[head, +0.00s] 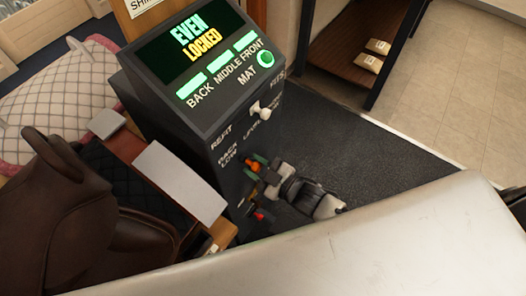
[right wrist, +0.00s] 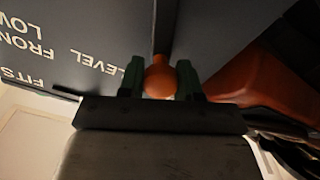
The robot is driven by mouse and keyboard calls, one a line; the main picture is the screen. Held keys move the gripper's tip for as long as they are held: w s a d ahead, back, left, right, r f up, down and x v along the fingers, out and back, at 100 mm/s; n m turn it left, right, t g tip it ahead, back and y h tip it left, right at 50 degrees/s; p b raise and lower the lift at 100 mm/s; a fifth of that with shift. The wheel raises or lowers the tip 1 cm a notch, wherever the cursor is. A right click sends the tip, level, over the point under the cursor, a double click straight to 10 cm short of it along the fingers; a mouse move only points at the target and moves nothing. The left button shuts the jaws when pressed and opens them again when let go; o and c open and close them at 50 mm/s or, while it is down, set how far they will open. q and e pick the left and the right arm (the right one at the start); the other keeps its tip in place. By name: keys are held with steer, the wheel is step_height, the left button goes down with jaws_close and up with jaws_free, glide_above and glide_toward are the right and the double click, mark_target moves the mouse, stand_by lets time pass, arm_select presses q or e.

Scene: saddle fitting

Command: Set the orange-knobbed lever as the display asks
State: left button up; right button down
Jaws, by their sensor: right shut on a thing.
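The dark console (head: 185,95) has a slanted lit display (head: 195,40) reading EVEN in green and LOCKED in yellow. Below are the labels BACK, MIDDLE and FRONT under green bars, and MAT by a round green light (head: 265,59). The orange-knobbed lever (head: 254,166) is on the console's front face, near the BACK LOW and LEVEL labels. My right gripper (head: 259,172) is shut on the orange knob. In the right wrist view the orange knob (right wrist: 160,78) sits between the two green fingers (right wrist: 160,82), below a dark slot. The lever's exact setting is hard to read. My left gripper is not in view.
A white-knobbed lever (head: 262,110) sits above, between REFIT and FITS. A brown saddle (head: 60,210) and a grey pad (head: 182,175) are at the left. A small red piece (head: 259,215) shows below my gripper. Dark matting (head: 350,145) lies right of the console.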

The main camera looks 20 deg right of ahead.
steer(key=shift+s+a+f, duration=0.1)
steer(key=shift+f, duration=0.05)
steer(key=c, duration=0.8)
jaws_free()
steer(key=v, duration=1)
steer(key=shift+s+d+b, duration=0.25)
steer(key=shift+s+b, duration=0.05)
steer(key=shift+b, duration=0.15)
steer(key=s+d+f+m+g+h, duration=0.2)
steer(key=d+f+h, duration=0.1)
steer(key=f, duration=0.6)
steer(key=s+d+f+m+g+h, duration=0.2)
steer(key=d+f+h, duration=0.1)
steer(key=f, duration=0.5)
steer(key=s+d+f+m+g+h, duration=0.1)
steer(key=s+d+f+m+h, duration=0.15)
steer(key=f, duration=0.65)
steer(key=s+f+m+g+h, duration=0.1)
steer(key=s+f+g, duration=0.3)
steer(key=s, duration=0.5)
steer(key=s+f+m+g+h, duration=0.1)
steer(key=s+f+g, duration=0.3)
steer(key=s+f, duration=0.4)
steer(key=shift+s+a+m+p, duration=0.4)
steer(key=shift+s+m, duration=0.35)
steer(key=shift+s, duration=0.3)
